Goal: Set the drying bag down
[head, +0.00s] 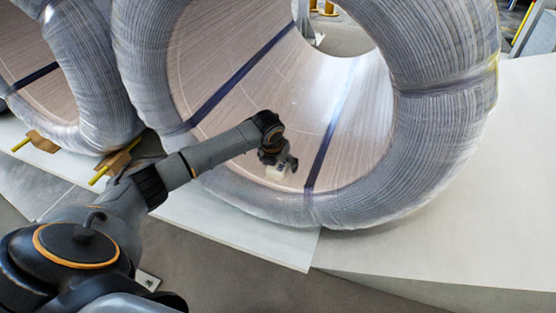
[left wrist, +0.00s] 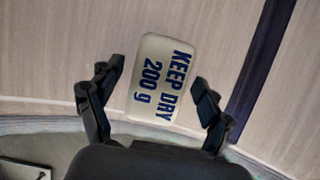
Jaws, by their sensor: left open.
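The drying bag (left wrist: 160,78) is a small cream-white pouch with blue letters reading "KEEP DRY 200 g". It lies on the inner surface of the large wrapped coil (head: 440,110), low down near the front rim. In the head view a small pale part of the bag (head: 274,173) shows beneath my left gripper (head: 280,164). My left gripper is open, with one finger on each side of the bag. In the left wrist view a gap shows between each finger and the bag. My right gripper is in neither view.
A dark strap (head: 330,125) runs across the coil's inside, right of the gripper. A second wrapped coil (head: 95,75) stands at the left. Yellow bars (head: 98,175) with brown pieces lie between the coils. The pale platform (head: 510,190) at the right is clear.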

